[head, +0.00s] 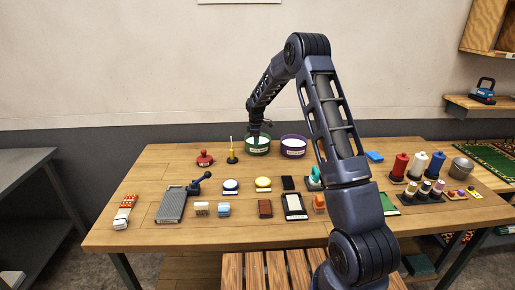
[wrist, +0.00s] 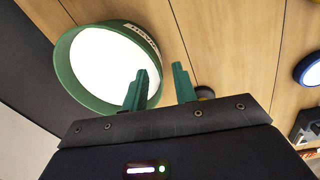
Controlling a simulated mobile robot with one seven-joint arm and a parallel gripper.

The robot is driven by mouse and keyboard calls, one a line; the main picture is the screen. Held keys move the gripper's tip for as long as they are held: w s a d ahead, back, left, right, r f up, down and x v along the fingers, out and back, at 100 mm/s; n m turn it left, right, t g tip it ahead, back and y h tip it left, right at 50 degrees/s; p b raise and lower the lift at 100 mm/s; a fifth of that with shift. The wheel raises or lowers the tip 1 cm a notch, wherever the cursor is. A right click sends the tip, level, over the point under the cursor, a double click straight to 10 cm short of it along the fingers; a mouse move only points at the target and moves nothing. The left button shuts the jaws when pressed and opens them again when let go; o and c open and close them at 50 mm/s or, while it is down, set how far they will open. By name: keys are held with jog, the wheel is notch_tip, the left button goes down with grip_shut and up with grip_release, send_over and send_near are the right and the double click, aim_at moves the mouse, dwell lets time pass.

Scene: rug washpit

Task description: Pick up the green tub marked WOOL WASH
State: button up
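The green tub (head: 267,146) stands at the back of the wooden table, with white contents and a pale label on its front. In the head view my gripper (head: 256,136) is right at the tub; contact cannot be told.
A purple tub (head: 293,147) stands close on the right. The wall is behind.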

aim_at(256, 151)
jog(key=f, duration=0.5)
jog(key=shift+w, duration=0.35)
grip_shut()
jog(key=shift+r, duration=0.1)
dwell(1.0)
